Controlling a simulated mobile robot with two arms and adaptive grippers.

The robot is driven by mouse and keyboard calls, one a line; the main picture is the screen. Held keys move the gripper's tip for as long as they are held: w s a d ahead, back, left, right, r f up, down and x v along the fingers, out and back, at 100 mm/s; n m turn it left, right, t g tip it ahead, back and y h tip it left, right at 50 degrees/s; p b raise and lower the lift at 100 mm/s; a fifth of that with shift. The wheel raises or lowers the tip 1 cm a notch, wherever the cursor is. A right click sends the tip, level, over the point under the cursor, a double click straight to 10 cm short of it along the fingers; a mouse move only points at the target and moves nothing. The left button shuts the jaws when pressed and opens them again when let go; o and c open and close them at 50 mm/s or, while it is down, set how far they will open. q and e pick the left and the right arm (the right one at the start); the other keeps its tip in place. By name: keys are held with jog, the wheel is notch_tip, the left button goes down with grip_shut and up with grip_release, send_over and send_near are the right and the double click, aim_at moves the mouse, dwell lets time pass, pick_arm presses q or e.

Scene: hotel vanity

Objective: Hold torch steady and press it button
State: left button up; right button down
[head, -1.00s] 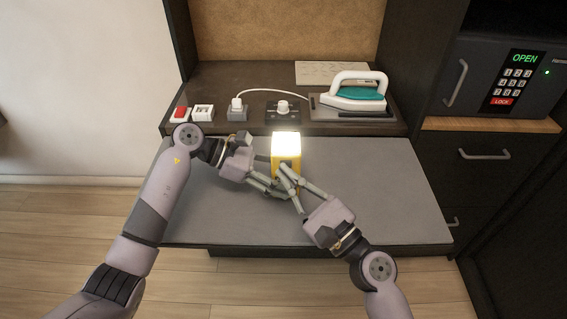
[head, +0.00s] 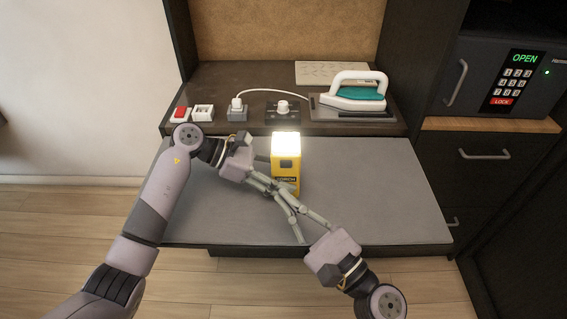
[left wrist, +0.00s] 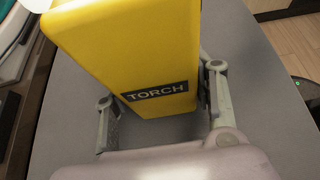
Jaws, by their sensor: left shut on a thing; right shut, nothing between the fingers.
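The yellow torch (head: 286,171) stands upright on the grey pull-out board, its top glowing bright white. A dark button patch shows on its front face, above the TORCH label. My left gripper (head: 267,183) is shut on the torch from the left. In the left wrist view the torch (left wrist: 135,50) fills the space between my left gripper's fingers (left wrist: 160,100). My right gripper (head: 277,190) is shut and empty, low at the torch's front left, apart from the button. Its fingers overlap the left fingers in the picture, so I cannot tell whether they touch.
Behind the board (head: 380,185), a dark shelf holds a red switch (head: 180,113), sockets, a plugged-in cable, a dial (head: 282,108) and an iron (head: 352,95) on a tray. A safe (head: 510,80) reading OPEN stands at right. The board's right side is clear.

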dwell(0.3)
pick_arm(q)
jog(key=o, duration=0.9)
jog(key=shift+o, duration=0.2)
